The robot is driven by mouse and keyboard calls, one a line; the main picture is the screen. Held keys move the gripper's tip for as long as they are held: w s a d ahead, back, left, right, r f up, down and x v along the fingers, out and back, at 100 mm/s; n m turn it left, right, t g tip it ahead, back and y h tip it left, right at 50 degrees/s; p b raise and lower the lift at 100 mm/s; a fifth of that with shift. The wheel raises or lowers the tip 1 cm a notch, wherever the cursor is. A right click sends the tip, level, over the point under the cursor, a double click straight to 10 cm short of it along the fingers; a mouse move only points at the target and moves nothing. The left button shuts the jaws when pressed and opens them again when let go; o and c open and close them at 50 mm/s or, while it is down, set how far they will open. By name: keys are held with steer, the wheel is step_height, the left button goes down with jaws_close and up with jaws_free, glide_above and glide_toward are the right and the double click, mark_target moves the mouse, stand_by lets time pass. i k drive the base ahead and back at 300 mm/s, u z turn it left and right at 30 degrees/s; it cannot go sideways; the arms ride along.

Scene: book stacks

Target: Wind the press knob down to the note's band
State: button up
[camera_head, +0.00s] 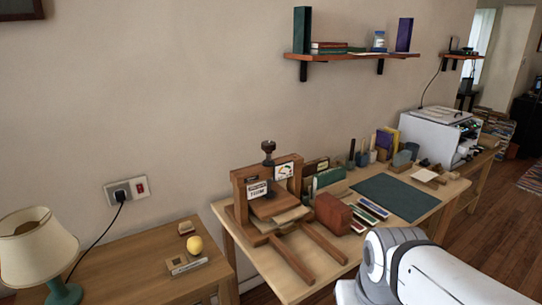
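The wooden book press (238,192) stands at the left end of the workbench. Its dark press knob (268,147) sits on top of a short upright screw above the crossbeam. A small white note (257,189) with dark print, too small to read, is on the front of the press. A white dial (284,171) is beside it to the right; its band and needle cannot be made out. My white arm (440,275) enters at the bottom right, in front of the bench and away from the press. My gripper is out of the frame.
A red-brown block (333,214) and several thin books lie right of the press. A dark green mat (396,196) covers the bench middle. A wall shelf (352,56) hangs above. A lamp (38,245) and a yellow ball (195,244) are on the left table.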

mark_target(269, 147)
steer(key=z, duration=0.05)
steer(key=i, duration=1)
steer(key=u, duration=0.55)
